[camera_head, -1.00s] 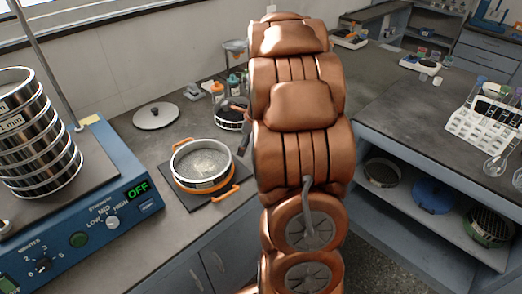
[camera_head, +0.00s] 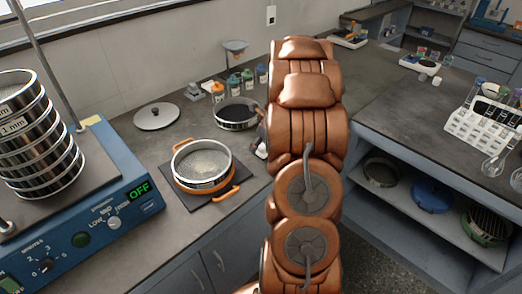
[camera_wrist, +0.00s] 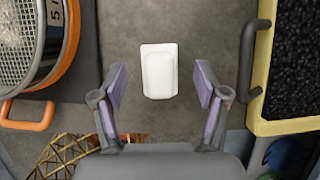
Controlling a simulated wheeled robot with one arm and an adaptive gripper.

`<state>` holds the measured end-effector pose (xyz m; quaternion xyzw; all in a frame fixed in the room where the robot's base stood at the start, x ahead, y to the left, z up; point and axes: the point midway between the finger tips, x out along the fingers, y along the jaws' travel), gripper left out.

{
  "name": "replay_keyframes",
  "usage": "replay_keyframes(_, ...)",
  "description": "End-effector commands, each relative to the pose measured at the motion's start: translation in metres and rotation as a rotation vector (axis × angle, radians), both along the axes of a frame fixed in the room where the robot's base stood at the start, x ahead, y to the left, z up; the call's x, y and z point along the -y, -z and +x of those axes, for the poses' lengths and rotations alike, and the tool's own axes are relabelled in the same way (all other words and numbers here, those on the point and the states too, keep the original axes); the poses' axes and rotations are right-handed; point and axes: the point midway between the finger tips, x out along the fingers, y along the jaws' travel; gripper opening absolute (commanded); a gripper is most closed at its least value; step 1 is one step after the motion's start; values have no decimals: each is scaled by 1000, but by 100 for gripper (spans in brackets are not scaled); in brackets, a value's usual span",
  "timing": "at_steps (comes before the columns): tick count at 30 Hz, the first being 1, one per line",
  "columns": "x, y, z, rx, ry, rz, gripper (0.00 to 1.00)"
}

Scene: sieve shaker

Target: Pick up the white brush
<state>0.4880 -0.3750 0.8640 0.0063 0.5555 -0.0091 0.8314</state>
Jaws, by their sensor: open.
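The white brush (camera_wrist: 159,72) shows in the wrist view as a pale, rounded rectangular block lying on the dark grey bench top. My gripper (camera_wrist: 161,88) is open, with one finger on each side of the brush's near end and a gap on both sides. The fingers do not touch it. In the head view a small white patch (camera_head: 262,151) shows at the left edge of my arm, and I cannot tell if it is the brush. My gripper is mostly hidden behind my arm there.
In the wrist view a sieve (camera_wrist: 22,45) with an orange handle is at left, and a yellow-rimmed container (camera_wrist: 262,75) of black grains is close at right. In the head view a sieve shaker (camera_head: 95,215) stands at left, and several bottles (camera_head: 247,76) stand behind.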

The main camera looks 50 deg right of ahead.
Motion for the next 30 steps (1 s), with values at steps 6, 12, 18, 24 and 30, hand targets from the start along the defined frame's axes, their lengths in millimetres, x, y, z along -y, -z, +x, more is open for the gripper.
replay_keyframes(6, -2, 23, 10, -2, -1, 4, 73)
replay_keyframes(12, 0, 33, 14, 0, 0, 0, 73)
replay_keyframes(18, 0, 33, 14, 0, 0, -1, 72)
replay_keyframes(24, 0, 33, 14, 0, 0, -1, 51)
replay_keyframes(30, 0, 33, 14, 0, 0, 0, 30)
